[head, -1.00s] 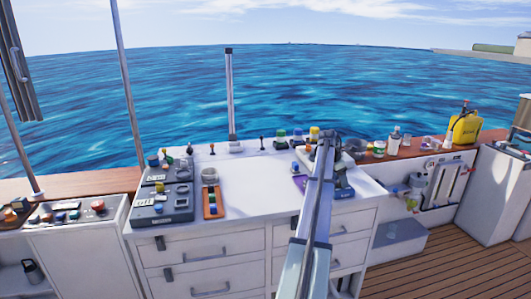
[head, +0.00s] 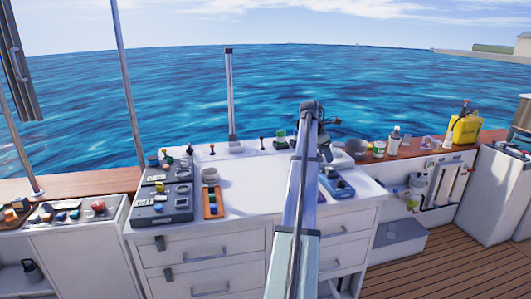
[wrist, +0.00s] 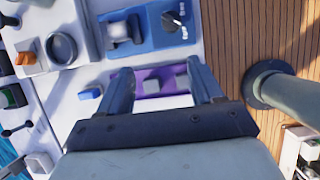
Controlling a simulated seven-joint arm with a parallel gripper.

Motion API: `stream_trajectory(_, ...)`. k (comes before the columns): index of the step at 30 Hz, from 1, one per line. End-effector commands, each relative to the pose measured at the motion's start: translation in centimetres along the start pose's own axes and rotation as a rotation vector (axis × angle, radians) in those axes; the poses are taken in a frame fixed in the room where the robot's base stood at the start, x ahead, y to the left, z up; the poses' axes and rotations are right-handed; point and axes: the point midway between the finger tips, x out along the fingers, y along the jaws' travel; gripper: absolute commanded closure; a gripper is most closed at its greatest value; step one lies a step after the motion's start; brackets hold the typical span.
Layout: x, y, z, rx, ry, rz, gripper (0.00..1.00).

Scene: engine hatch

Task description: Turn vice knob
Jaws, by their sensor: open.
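My gripper (head: 325,154) is raised above the right part of the white counter in the head view. In the wrist view its two fingers (wrist: 160,80) are apart, with nothing held between them. A purple item (wrist: 152,85) with a grey block on it lies below, seen between the fingers. A blue unit (wrist: 145,40) sits beyond the fingertips, with a black knob (wrist: 172,20) and a pale grey block on it. The blue unit also shows in the head view (head: 337,186), right of my arm. I cannot tell which part is the vice knob.
A grey control panel (head: 164,203) and an orange tray (head: 212,203) stand on the counter's left. A small blue block (wrist: 90,93) lies left of the fingers. Bottles and a yellow canister (head: 466,128) line the wooden ledge. The counter's middle is clear.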

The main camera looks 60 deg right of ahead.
Motion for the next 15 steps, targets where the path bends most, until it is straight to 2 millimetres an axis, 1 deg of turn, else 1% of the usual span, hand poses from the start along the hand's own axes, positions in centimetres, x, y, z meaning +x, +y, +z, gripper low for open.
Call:
stream_trajectory(1, -0.2, 0.5, -0.8, 0.000, -0.005, 0.010, 0.34)
stream_trajectory(15, -1.7, 4.8, -6.8, 0.031, -0.043, 0.107, 0.34)
